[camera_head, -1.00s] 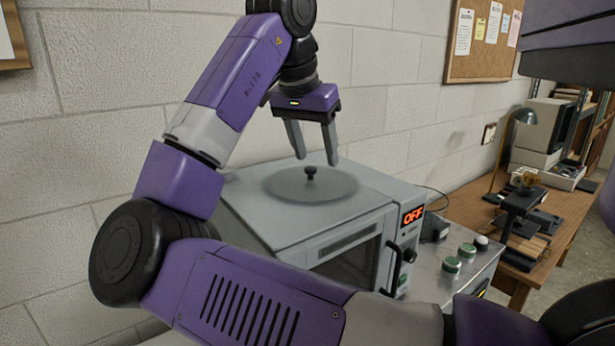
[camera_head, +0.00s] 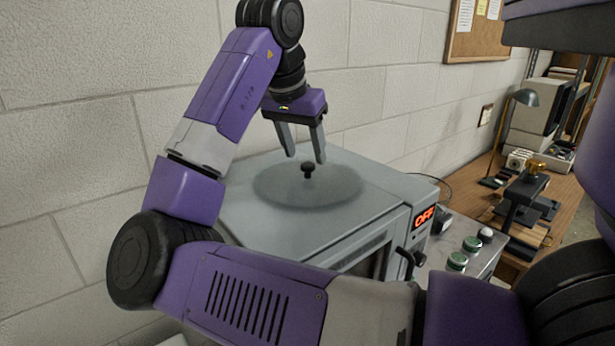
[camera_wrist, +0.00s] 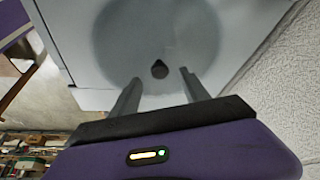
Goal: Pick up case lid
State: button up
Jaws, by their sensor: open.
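The case lid (camera_head: 340,187) is a round, see-through grey disc with a black knob (camera_head: 308,170) at its middle. It lies flat on top of a grey metal case (camera_head: 260,225). My gripper (camera_head: 306,160) is open above the lid, its two fingers pointing down, with the tips near the knob's height in the picture. In the wrist view the knob (camera_wrist: 159,69) shows beyond and between the fingertips (camera_wrist: 160,75), and nothing is held.
Green knobs (camera_head: 457,261) sit on a panel to the right. A block wall (camera_head: 400,100) rises close behind the case.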

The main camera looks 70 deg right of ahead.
aim_at(308, 164)
jog(key=shift+x, duration=1.55)
grip_shut()
